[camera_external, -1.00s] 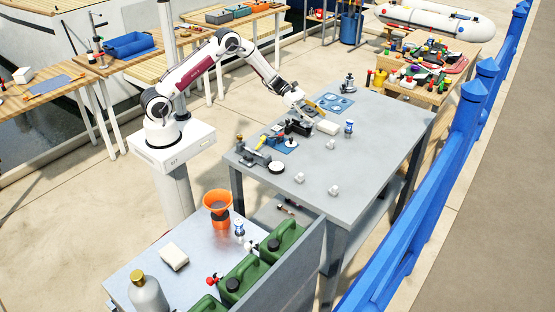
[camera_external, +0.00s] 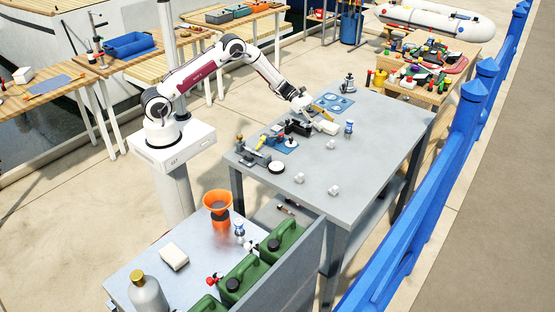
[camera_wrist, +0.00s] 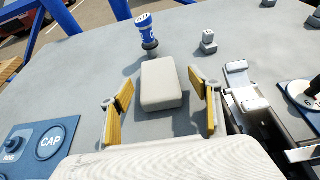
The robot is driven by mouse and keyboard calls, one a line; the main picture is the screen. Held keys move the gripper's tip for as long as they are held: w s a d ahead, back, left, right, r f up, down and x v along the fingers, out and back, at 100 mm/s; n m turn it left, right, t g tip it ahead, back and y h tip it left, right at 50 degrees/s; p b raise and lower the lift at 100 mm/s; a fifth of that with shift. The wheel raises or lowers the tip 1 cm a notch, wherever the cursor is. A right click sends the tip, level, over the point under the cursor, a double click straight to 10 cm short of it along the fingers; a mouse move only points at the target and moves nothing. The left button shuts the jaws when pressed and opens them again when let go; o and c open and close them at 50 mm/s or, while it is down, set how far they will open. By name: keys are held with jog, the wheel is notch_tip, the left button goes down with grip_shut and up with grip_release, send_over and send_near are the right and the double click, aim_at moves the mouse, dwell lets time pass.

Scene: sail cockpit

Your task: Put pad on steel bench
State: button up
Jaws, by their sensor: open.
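An off-white, rounded pad (camera_wrist: 162,86) lies flat on the grey bench top (camera_wrist: 85,100) in the wrist view. My gripper (camera_wrist: 165,108) is open, with a yellow-faced finger on each side of the pad's near end and gaps between fingers and pad. In the external view my gripper (camera_external: 318,118) is low over the far half of the grey bench (camera_external: 375,150), at the pad (camera_external: 328,128), which it partly covers. Another off-white pad (camera_external: 173,256) lies on the lower, shiny metal bench (camera_external: 195,280) at the front.
A blue-and-white bottle (camera_wrist: 147,32) stands just beyond the pad. A black fixture with pale blocks (camera_wrist: 250,100) is close right of my gripper, and a blue CAP plate (camera_wrist: 45,142) is at left. Green cans (camera_external: 245,277) and an orange funnel (camera_external: 217,204) stand on the lower bench.

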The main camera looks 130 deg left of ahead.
aim_at(328, 124)
jog(key=shift+x, duration=1.55)
jog(key=shift+a, duration=0.15)
jog(key=c, duration=1.2)
jog(key=shift+r, duration=0.1)
jog(key=shift+r, duration=4.95)
